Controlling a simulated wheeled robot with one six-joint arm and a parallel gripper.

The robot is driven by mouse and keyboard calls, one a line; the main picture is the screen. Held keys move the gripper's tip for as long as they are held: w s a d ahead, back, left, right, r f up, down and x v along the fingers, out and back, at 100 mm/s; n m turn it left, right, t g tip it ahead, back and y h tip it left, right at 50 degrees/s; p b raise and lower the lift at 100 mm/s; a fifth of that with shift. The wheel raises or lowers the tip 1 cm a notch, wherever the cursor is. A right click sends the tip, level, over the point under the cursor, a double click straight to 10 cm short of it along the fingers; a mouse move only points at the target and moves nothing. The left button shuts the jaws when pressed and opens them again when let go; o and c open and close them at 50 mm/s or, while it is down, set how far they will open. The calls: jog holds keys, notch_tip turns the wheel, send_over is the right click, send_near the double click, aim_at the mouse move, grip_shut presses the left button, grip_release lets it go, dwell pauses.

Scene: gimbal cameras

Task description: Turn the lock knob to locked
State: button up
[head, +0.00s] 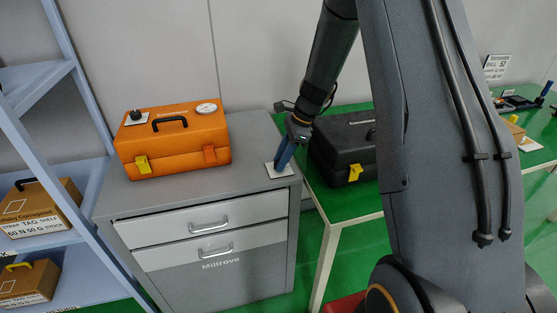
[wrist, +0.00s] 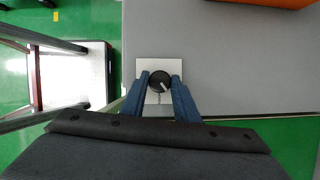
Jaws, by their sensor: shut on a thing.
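A round black knob (wrist: 160,80) sits on a white square plate (wrist: 146,66) at the edge of the grey cabinet top. A pale pointer mark on it faces the bottom of the wrist view. My gripper (wrist: 160,79) has its blue fingers closed on either side of the knob. In the head view my gripper (head: 281,163) points down at the white plate (head: 288,172) on the cabinet's right front corner; the fingers hide the knob there. I can read no locked or unlocked label.
An orange case (head: 175,142) with a black handle, small knob and dial stands on the grey cabinet (head: 228,188), left of my gripper. A black case (head: 343,150) stands close on the right on a green table (head: 330,197). A blue-grey shelf (head: 95,180) is far left.

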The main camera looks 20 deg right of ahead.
jog(key=n+g, duration=0.1)
jog(key=n, duration=0.1)
jog(key=n+g+b, duration=0.1)
jog(key=n, duration=0.2)
jog(key=shift+w+d+f+n, duration=0.1)
jog(key=shift+w+n, duration=0.05)
jog(key=shift+n, duration=0.15)
jog(key=n, duration=0.2)
jog(key=n+g+h+b, duration=0.1)
jog(key=n, duration=0.1)
jog(key=shift+w+n+g, duration=0.15)
jog(key=shift+n+g, duration=0.15)
jog(key=shift+n, duration=0.1)
jog(key=shift+h, duration=0.3)
jog(key=o, duration=1.1)
jog(key=shift+c, duration=0.2)
jog(key=shift+w+r, duration=0.15)
jog(key=shift+r, duration=0.2)
jog(key=b+v, duration=0.2)
jog(key=v, duration=0.5)
jog(key=shift+r, duration=0.1)
